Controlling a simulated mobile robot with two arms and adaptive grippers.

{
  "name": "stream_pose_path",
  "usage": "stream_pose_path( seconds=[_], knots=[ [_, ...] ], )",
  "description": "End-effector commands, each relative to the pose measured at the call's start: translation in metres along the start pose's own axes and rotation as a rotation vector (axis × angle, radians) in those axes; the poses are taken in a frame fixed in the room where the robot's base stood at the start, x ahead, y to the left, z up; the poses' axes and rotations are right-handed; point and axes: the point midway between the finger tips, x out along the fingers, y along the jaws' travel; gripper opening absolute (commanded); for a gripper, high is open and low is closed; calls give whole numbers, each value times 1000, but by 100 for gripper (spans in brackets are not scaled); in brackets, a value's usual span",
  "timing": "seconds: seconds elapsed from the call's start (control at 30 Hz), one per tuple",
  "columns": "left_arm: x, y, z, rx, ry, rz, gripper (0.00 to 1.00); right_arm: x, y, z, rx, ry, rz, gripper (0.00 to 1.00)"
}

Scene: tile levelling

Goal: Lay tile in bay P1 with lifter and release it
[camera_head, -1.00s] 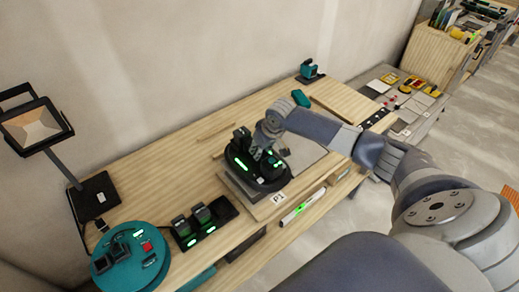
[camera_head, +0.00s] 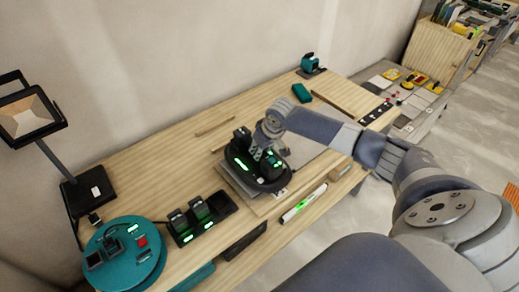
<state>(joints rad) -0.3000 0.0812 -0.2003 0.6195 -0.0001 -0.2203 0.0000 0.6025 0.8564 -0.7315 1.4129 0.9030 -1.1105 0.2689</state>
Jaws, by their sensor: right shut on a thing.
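The lifter (camera_head: 243,163) is a round black tool with green lights. It sits over the wooden workbench, near the bench's front edge. My right gripper (camera_head: 262,146) is shut on it from above; the fingertips are mostly hidden. A grey tile (camera_head: 232,181) shows under the lifter's left and front edge. I cannot tell whether the tile rests fully flat. The white P1 label (camera_head: 282,193) lies at the front of the bay, just right of the lifter's front edge. The left gripper is not in view.
A spirit level with a green vial (camera_head: 301,205) lies along the front edge. A charger with batteries (camera_head: 198,219), a round teal device (camera_head: 125,254) and a work lamp (camera_head: 33,118) stand at the left. A teal block (camera_head: 301,92) lies behind my arm. The bench's back left (camera_head: 150,165) is clear.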

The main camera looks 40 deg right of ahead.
Motion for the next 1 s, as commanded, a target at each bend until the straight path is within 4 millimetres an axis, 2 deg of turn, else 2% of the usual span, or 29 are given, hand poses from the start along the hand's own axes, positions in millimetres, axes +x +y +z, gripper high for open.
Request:
stream_pose_path(
  seconds=[0.03,1.0],
  knots=[
    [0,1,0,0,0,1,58,-4,0,-5,0,12,0,0],
    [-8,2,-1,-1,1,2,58,-1,0,-3,1,12,-1,0]
  ],
)
